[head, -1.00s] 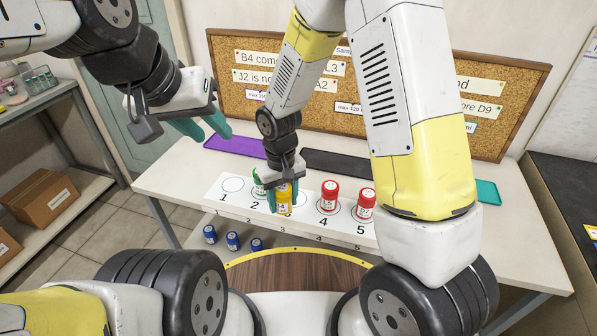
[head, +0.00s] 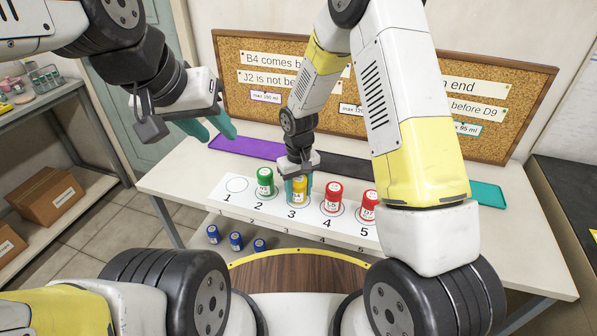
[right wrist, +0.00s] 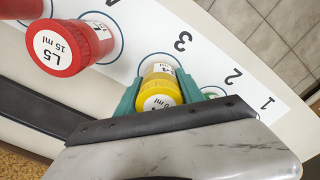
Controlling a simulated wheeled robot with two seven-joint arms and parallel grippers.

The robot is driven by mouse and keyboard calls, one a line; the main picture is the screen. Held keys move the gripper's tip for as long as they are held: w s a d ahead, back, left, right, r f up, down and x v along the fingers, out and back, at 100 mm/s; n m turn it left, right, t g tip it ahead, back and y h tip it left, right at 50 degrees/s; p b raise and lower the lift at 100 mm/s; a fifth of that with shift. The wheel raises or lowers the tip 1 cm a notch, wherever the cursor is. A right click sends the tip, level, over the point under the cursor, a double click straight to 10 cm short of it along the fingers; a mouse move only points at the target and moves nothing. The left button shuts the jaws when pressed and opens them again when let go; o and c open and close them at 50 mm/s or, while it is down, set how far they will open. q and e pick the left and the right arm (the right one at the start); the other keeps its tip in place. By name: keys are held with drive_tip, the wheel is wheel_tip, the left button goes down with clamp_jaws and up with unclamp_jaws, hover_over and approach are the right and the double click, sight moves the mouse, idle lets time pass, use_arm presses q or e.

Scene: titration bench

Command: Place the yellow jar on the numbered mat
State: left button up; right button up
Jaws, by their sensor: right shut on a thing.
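The yellow jar (head: 299,191) is upright between the teal fingers of my right gripper (head: 298,187), which is shut on it. It is at circle 3 of the white numbered mat (head: 275,213). In the right wrist view the yellow jar (right wrist: 158,92) shows between the fingers, with the ring of circle 3 around its far side. I cannot tell whether its base touches the mat. My left gripper (head: 208,127) is open and empty, above the table's left part.
A green jar (head: 265,182) stands on circle 2. Red jars stand on circle 4 (head: 332,196) and circle 5 (head: 368,205). Circle 1 is empty. Purple (head: 240,148), black (head: 345,166) and teal (head: 490,193) trays lie behind.

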drive_tip(key=shift+f, duration=0.15)
drive_tip(key=o, duration=1.4)
wheel_tip(320, 180, up, 12)
drive_tip(key=shift+r, duration=0.15)
drive_tip(key=s+d+r+m+t, duration=0.1)
drive_tip(key=s+d+r+t, duration=0.1)
drive_tip(key=s+d+r, duration=0.2)
drive_tip(key=s+d+r+m+t+y, duration=0.1)
drive_tip(key=s+d+r+m+t, duration=0.1)
drive_tip(key=s+d+r, duration=0.3)
drive_tip(key=s+d+r+m+t+y, duration=0.1)
drive_tip(key=s+d+r, duration=0.4)
drive_tip(key=s+r, duration=0.5)
drive_tip(key=shift+s+d+r+m+t, duration=0.1)
drive_tip(key=shift+s+r+m+t, duration=0.15)
drive_tip(key=shift+r, duration=0.35)
drive_tip(key=shift+s+r+m+t, duration=0.15)
drive_tip(key=shift+r+t, duration=0.2)
drive_tip(key=shift+r, duration=0.25)
